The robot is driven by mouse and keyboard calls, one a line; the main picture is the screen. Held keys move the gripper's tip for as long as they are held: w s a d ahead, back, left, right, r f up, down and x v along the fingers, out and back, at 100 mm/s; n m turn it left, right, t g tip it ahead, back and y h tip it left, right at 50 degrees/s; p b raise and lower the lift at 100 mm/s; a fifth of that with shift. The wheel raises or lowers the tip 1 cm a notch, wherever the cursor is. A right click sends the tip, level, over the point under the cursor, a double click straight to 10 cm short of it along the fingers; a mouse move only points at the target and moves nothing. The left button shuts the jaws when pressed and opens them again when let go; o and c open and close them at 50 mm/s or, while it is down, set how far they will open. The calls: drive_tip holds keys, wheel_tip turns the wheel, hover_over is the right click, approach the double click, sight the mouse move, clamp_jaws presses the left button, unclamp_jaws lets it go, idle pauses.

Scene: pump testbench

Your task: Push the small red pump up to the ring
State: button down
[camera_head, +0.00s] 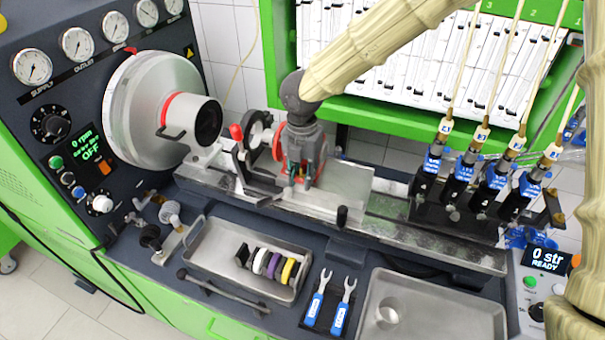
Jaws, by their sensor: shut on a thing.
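The small red pump (278,143) sits on the metal rail near the middle of the bench. It is largely hidden by my gripper (302,174), which reaches down over it from the upper right and is shut on it. A dark upright bracket with a ring (258,136) stands just left of the pump, close to it. Whether the two touch cannot be told from this angle. Further left, a large silver drive housing (158,110) has a red band and a dark round opening facing the bracket.
A red-knobbed lever (236,132) stands by the bracket. A tray (210,262) with several coloured discs, two blue-handled wrenches (328,298) and an empty-looking tray with a small cup (450,313) lie in front. Several blue-and-black valves (462,178) stand at the right.

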sight(278, 178)
drive_tip(key=shift+w+a+r, duration=0.1)
drive_tip(key=shift+w+a, duration=0.05)
drive_tip(key=shift+a, duration=0.05)
drive_tip(key=shift+w+a+p, duration=0.3)
drive_tip(key=shift+a, duration=0.5)
drive_tip(key=shift+a, duration=0.25)
drive_tip(key=shift+w+a+p, duration=0.3)
drive_tip(key=shift+w+a, duration=0.05)
drive_tip(key=shift+a, duration=0.35)
drive_tip(key=shift+w+a, duration=0.1)
drive_tip(key=shift+a, duration=0.2)
idle(0.4)
drive_tip(key=shift+w+a+p, duration=0.25)
drive_tip(key=shift+a+p, duration=0.05)
drive_tip(key=shift+a, duration=0.25)
drive_tip(key=shift+w+a, duration=0.1)
drive_tip(key=shift+a, duration=0.1)
idle(0.3)
drive_tip(key=shift+w+a, duration=0.15)
drive_tip(key=shift+a, duration=0.2)
